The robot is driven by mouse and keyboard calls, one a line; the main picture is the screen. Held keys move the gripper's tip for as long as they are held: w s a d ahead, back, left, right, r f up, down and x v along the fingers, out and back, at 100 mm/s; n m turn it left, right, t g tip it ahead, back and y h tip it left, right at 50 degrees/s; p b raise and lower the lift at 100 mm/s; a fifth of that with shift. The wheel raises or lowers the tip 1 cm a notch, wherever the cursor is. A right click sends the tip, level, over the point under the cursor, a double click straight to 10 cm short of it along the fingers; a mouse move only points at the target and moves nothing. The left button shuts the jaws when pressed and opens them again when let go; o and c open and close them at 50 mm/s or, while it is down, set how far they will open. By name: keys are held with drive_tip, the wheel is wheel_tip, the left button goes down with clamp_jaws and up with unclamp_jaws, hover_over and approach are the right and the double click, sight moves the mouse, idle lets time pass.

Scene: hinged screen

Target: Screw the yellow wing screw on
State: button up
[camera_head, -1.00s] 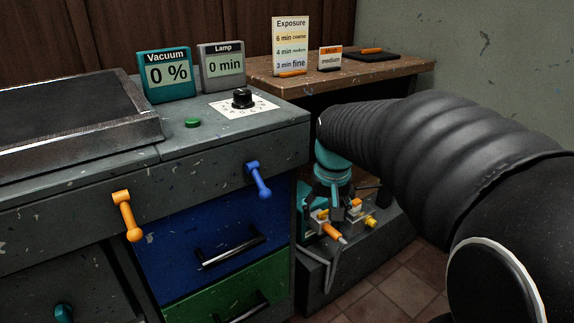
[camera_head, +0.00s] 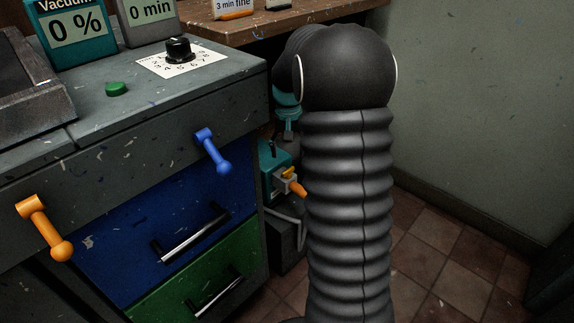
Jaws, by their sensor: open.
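The yellow wing screw cannot be made out; my black ribbed arm covers the area right of the fitting. A small grey fitting (camera_head: 281,184) with an orange handle (camera_head: 299,189) and a small yellow-orange piece on top shows on the teal machine (camera_head: 270,160), low beside the cabinet. My gripper (camera_head: 288,133) is above this fitting, pointing down, open. Only a teal and dark part of it shows left of my arm; its fingertips are mostly hidden. I cannot tell whether it touches anything.
The grey cabinet with an orange lever (camera_head: 45,229), a blue lever (camera_head: 213,151), a blue drawer (camera_head: 180,230) and a green drawer (camera_head: 210,290) stands left. A wooden bench (camera_head: 250,28) is behind. Tiled floor (camera_head: 450,250) is free at right.

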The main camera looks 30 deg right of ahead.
sight(288, 169)
wheel_tip(288, 169, down, 7)
drive_tip(key=b, duration=0.5)
drive_tip(key=shift+f, duration=0.15)
drive_tip(key=shift+r, duration=0.3)
drive_tip(key=shift+c, duration=1.4)
clamp_jaws()
drive_tip(key=n, duration=1.2)
drive_tip(key=shift+n, duration=0.4)
drive_tip(key=n, duration=0.5)
drive_tip(key=shift+n, duration=0.3)
drive_tip(key=n, duration=0.3)
drive_tip(key=shift+n, duration=0.4)
drive_tip(key=n, duration=0.3)
drive_tip(key=shift+n, duration=0.4)
drive_tip(key=n, duration=0.8)
drive_tip(key=shift+c, duration=2.4)
unclamp_jaws()
